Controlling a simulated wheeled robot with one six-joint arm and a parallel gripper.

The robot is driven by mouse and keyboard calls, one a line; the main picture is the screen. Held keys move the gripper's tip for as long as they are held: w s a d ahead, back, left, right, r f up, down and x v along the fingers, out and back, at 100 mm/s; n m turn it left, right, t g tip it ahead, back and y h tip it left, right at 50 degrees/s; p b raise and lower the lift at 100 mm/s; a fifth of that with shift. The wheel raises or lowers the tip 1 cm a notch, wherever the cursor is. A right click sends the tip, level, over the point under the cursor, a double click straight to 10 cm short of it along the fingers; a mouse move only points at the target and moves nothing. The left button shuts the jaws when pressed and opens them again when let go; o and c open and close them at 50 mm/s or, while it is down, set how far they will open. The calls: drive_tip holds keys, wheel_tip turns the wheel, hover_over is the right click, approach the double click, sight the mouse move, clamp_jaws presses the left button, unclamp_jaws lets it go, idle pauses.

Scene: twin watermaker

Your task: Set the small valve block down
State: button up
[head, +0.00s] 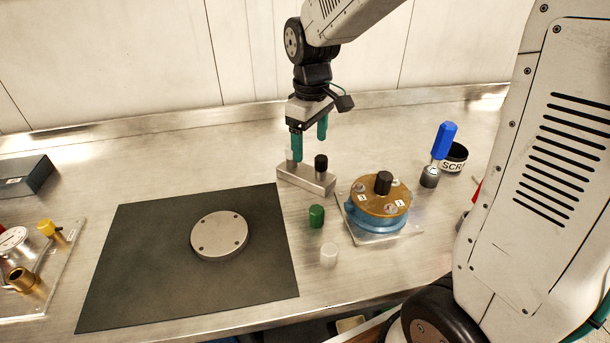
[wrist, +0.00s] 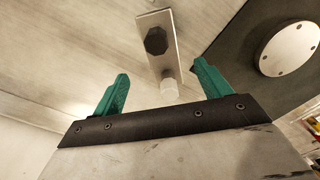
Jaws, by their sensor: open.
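The small valve block (head: 307,181) is a metal bar with a black knob and a lighter post on top. It rests on the steel bench, just right of the dark mat's far corner. My gripper (head: 309,144) is open above and behind it, with its green fingers apart. In the head view, one finger overlaps the lighter post. In the wrist view, the valve block (wrist: 152,28) lies beyond the gap between the open fingers (wrist: 160,90), with nothing held between them.
The dark mat (head: 130,270) carries a round grey disc (head: 219,235). A green cap (head: 316,215) and a white cap (head: 328,254) stand near the block. Right are a blue-and-brass pump unit (head: 379,205), a blue-handled tool (head: 443,140) and a black roll (head: 455,157). A grey box (head: 25,175) stands left.

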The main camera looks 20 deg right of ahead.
sight(306, 171)
drive_tip(key=shift+w+f, duration=0.25)
drive_tip(key=shift+f, duration=0.15)
drive_tip(key=f, duration=0.7)
drive_tip(key=shift+w+a+f, duration=0.1)
drive_tip(key=shift+a+f, duration=0.15)
drive_tip(key=shift+a, duration=0.15)
clamp_jaws()
